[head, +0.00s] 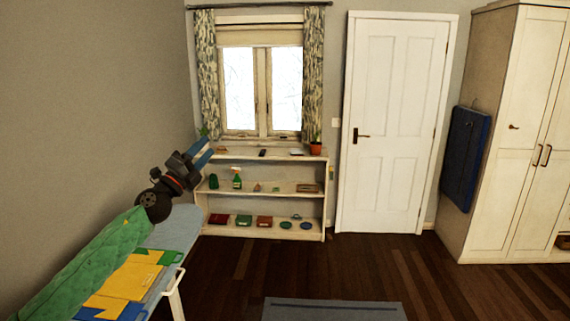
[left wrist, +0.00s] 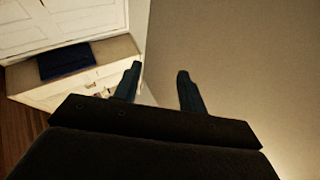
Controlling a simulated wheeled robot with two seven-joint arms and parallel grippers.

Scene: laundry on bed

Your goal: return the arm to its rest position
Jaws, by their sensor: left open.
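My left gripper (head: 203,151) is raised at the left of the head view, pointing up and to the right. Its two blue fingers stand apart with nothing between them. In the left wrist view the open, empty fingers (left wrist: 160,71) also show apart, with a plain wall beyond. My right gripper is not in view.
Yellow cloth (head: 130,279) lies on a light blue surface (head: 177,226) below my left gripper. A shelf unit (head: 262,234) with small items stands under the window. A white door (head: 393,120) and cupboard (head: 520,130) are at right. Dark floor (head: 440,290) is open, beside a grey-blue mat (head: 335,311).

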